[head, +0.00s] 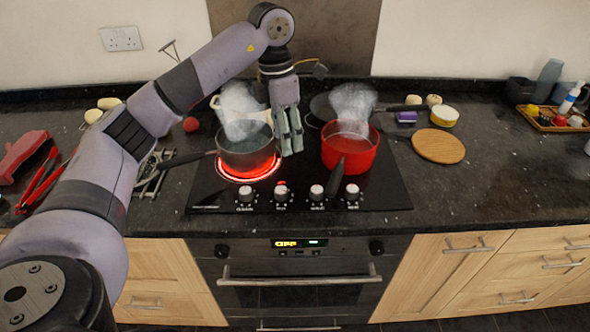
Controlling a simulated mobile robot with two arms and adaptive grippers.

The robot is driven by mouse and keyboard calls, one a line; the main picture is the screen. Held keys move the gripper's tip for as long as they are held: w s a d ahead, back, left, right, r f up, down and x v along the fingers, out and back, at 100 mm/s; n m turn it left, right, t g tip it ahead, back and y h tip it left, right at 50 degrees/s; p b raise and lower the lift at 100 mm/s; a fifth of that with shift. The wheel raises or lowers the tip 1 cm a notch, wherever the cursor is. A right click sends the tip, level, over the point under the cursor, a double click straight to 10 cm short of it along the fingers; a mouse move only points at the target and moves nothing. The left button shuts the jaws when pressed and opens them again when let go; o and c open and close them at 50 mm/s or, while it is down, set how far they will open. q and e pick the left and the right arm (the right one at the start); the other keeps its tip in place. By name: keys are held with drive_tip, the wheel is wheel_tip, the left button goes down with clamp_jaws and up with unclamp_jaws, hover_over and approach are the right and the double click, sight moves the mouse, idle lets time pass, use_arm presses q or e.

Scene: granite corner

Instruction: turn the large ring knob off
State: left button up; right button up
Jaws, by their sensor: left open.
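A row of several white-topped knobs lines the front of the black hob (205,188): the far-left knob (246,190), one beside it (281,193), a third (317,192) and the far-right knob (352,191). Labels below them are too small to read, so I cannot tell which is the large ring knob. A ring (226,175) glows red under the grey saucepan (245,155) at front left. My left gripper (291,145) is open, pointing down between the grey saucepan and the red pot (362,152), behind and above the knobs. My right gripper is not in view.
Both front pots steam. The grey pan's handle (185,159) points left; the red pot's handle (335,178) reaches forward over the knob row near the third knob. A pan (325,104) stands behind. A round wooden board (438,146) lies right. The oven (300,270) is below.

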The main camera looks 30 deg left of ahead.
use_arm(q)
drive_tip(key=a, duration=0.2)
drive_tip(key=p, duration=0.2)
hover_over(281, 189)
drive_tip(key=shift+y, duration=0.4)
drive_tip(key=f, duration=0.8)
drive_tip(key=shift+a+f, duration=0.2)
drive_tip(key=shift+f, duration=0.1)
wheel_tip(281, 189, down, 5)
drive_tip(key=shift+s+d+r+p, duration=0.1)
drive_tip(key=shift+s+r+p, duration=0.05)
drive_tip(key=shift+p, duration=0.3)
wheel_tip(281, 189, down, 2)
drive_tip(key=shift+d+f, duration=0.1)
drive_tip(key=shift+f, duration=0.3)
drive_tip(key=c, duration=1.2)
drive_tip(key=shift+o, duration=0.2)
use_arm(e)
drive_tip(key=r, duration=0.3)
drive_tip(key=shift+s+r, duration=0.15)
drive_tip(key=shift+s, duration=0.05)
